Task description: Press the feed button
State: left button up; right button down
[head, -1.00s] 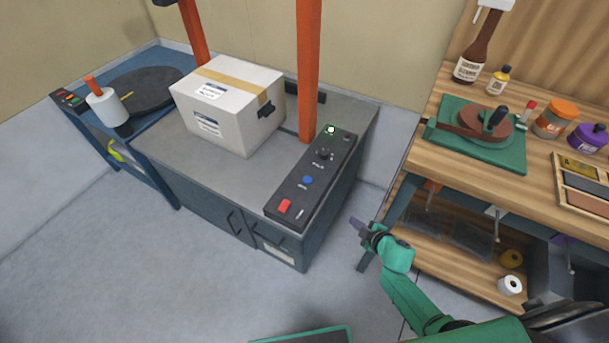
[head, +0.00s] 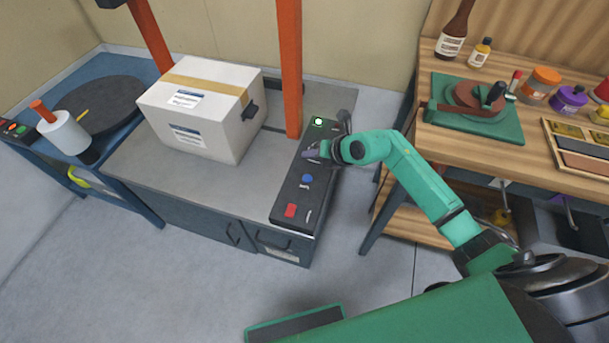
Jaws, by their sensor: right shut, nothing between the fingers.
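A black control panel (head: 287,192) lies along the right edge of the grey machine top. The small labels are too blurred to read, so I cannot tell which control is marked feed. My right gripper (head: 311,154) is shut and empty, over the panel between the lamp and the blue button, just beyond the blue button. It hides the black knob. I cannot tell whether it touches the panel. My left gripper is out of view.
A taped white box (head: 205,125) sits on the machine between orange posts (head: 289,70). A blue turntable stand (head: 90,105) is at left. A wooden bench (head: 450,90) with bottles, jars and a green-based tool stands at right, close to my right arm. The floor in front is clear.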

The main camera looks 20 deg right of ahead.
jog(key=b, duration=0.7)
send_over(310, 180)
notch_tip(310, 180, down, 8)
jog(key=shift+a+r, duration=0.1)
pick_arm(q)
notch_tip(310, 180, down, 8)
jog(key=b, duration=0.1)
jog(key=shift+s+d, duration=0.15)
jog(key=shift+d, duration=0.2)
pick_arm(e)
jog(key=shift+f, duration=0.55)
dwell(0.3)
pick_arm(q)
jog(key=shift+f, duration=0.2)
pick_arm(e)
jog(key=shift+f, duration=0.4)
